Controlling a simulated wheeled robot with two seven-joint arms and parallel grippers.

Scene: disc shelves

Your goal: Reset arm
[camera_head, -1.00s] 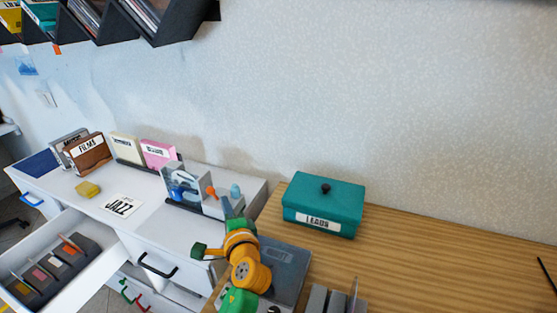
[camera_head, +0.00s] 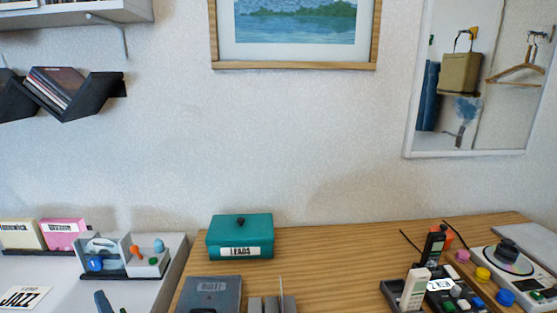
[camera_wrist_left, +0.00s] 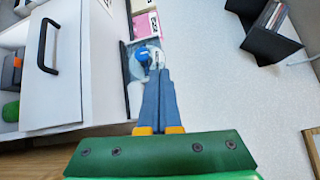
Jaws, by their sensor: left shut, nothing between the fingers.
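My left gripper (camera_wrist_left: 159,98) is shut and empty in the left wrist view. Its two blue-grey fingers lie together, with the green palm plate behind them. Beyond the fingertips stands the rack with the blue ball (camera_wrist_left: 142,54), close to a pink box (camera_wrist_left: 147,24). The rest of the left arm is out of the picture there. My right gripper is in neither view.
A teal LEADS box (camera_head: 239,238) stands on the wooden desk (camera_head: 333,249). A grey box (camera_head: 212,293) is nearer. Electronic devices, among them a turntable (camera_head: 503,259), crowd the right. A black disc shelf (camera_head: 95,100) hangs at left. The desk's middle is mostly clear.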

